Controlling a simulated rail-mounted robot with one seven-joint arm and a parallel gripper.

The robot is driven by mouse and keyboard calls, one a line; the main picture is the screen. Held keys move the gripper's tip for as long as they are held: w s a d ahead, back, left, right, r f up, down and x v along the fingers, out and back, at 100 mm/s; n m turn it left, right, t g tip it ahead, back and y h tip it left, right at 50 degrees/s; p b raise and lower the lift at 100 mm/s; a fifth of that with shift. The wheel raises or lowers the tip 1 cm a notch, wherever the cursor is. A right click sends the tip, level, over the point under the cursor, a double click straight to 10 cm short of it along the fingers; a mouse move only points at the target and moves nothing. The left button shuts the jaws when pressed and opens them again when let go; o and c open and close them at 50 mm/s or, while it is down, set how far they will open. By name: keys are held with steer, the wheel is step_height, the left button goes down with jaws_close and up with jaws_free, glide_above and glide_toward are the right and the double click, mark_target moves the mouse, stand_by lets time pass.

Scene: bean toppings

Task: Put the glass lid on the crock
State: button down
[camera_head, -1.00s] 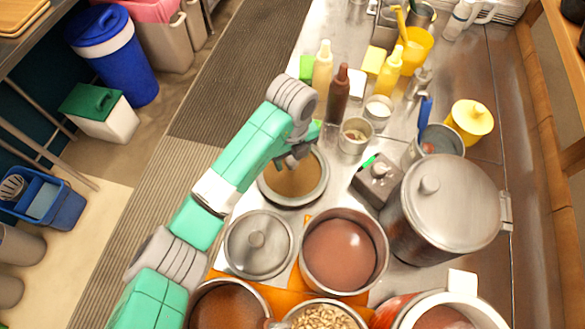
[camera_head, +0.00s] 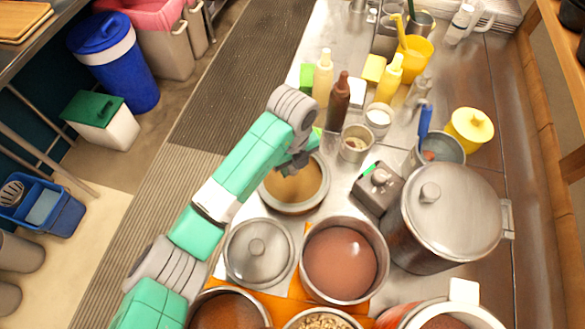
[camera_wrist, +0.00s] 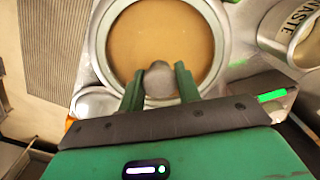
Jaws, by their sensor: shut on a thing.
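My gripper (camera_wrist: 158,73) is shut on a round grey knob (camera_wrist: 158,86), which I take to be the glass lid's; the clear lid itself is hard to make out. The knob is over the round crock (camera_wrist: 101,48) with a pale metal rim and tan-brown contents. In the head view the crock (camera_head: 296,211) stands mid-counter, with my gripper (camera_head: 292,168) over its far side, partly hiding the rim. I cannot tell whether the lid touches the rim.
A grey lid with a knob (camera_head: 252,273) lies nearer, beside an open pot of brown liquid (camera_head: 341,260). A tall lidded pot (camera_head: 448,215) and a grey box (camera_head: 378,188) stand to the right. Small cups and sauce bottles (camera_head: 338,105) crowd the far side.

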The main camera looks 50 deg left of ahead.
step_height(320, 180, up, 9)
steer(key=shift+f+p, duration=0.2)
steer(key=shift+p, duration=0.45)
